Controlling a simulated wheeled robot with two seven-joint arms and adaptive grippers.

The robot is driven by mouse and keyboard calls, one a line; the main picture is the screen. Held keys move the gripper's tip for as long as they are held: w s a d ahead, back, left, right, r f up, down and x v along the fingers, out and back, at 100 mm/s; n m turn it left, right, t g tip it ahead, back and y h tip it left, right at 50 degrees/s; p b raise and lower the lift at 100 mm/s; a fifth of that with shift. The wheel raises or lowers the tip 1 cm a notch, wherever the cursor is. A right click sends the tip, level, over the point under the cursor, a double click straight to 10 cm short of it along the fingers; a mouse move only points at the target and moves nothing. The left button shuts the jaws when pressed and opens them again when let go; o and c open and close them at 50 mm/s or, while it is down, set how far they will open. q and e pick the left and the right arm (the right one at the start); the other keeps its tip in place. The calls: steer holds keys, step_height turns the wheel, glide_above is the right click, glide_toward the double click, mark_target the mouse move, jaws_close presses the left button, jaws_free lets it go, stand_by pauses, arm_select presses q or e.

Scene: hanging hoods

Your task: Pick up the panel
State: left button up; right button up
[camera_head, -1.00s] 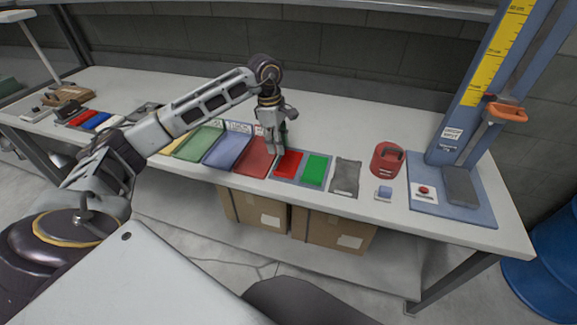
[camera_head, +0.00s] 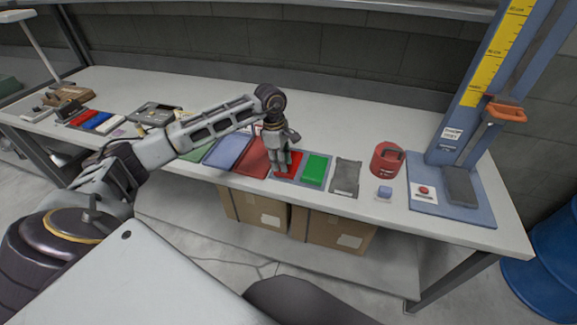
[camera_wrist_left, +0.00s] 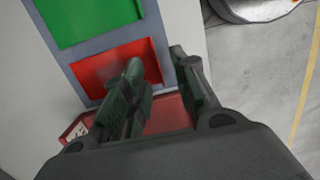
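A blue-grey panel (camera_head: 300,181) with a red square (camera_head: 291,168) and a green square (camera_head: 314,169) lies near the front edge of the bench. In the left wrist view, the panel (camera_wrist_left: 84,52) shows its green square (camera_wrist_left: 90,18) and red square (camera_wrist_left: 104,68). My left gripper (camera_head: 281,172) points down over the red square and hides part of it. In the wrist view, its dark green fingers (camera_wrist_left: 157,60) stand apart with nothing between them. I cannot tell whether they touch the panel. My right gripper is not in view.
Red (camera_head: 253,158) and blue (camera_head: 226,151) trays lie left of the panel. A grey pouch (camera_head: 345,177), a red container (camera_head: 386,160) and a small blue block (camera_head: 384,191) lie to its right. A blue stand (camera_head: 455,210) with a yellow scale rises at the right end.

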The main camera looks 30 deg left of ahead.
arm_select(q)
steer(key=shift+f, duration=0.1)
steer(key=shift+w+d+f+p, duration=0.1)
steer(key=shift+w+f+p, duration=0.1)
steer(key=shift+f, duration=1.05)
steer(key=shift+w+f+p, duration=0.1)
steer(key=shift+f+p, duration=0.1)
steer(key=shift+f, duration=1.05)
steer(key=shift+c, duration=0.2)
jaws_close()
